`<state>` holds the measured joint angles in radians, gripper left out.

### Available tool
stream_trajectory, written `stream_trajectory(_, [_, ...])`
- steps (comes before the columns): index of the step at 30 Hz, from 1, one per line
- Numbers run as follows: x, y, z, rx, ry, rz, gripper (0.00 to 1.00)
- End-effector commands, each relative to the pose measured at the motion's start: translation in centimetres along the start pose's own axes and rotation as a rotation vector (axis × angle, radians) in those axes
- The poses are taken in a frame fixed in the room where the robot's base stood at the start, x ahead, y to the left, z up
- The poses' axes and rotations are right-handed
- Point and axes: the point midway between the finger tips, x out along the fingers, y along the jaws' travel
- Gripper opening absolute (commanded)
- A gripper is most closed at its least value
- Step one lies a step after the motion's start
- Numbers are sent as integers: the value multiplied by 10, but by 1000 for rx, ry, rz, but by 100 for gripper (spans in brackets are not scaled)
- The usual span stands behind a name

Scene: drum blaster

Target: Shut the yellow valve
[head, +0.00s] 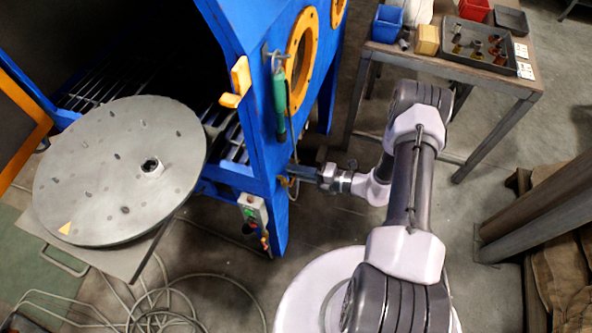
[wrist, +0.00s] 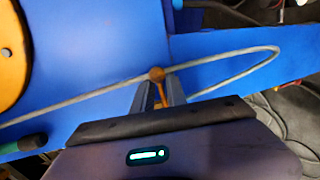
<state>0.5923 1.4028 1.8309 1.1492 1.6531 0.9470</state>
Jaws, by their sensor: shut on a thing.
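The yellow valve (wrist: 157,74) shows in the wrist view as a small orange-yellow knob with a thin lever running down between my fingers. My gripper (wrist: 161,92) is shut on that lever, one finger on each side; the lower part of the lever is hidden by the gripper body. In the head view, a bit of the yellow valve (head: 285,182) shows at the blue cabinet's front corner post. My gripper (head: 299,175) reaches it from the right, and the grip itself is too small to make out there.
A thin grey hose (wrist: 90,105) passes at the valve and loops to the right. The blue blast cabinet (head: 262,150) stands close by, with a green-handled tool (head: 279,103) hanging on it. A round grey turntable (head: 110,190) is at left, and a workbench (head: 480,75) at upper right.

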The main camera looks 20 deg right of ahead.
Motion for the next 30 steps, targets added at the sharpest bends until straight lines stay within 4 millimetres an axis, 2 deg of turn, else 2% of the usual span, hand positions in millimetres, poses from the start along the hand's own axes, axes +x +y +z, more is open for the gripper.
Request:
stream_trajectory(19, [0, -2, 3, 42, 0, 0, 0])
stream_trajectory(20, [0, -2, 3, 41, 0, 0, 21])
stream_trajectory(23, [0, -2, 2, 42, 2, 0, 39])
stream_trajectory(30, [0, -2, 1, 43, 5, 0, 39])
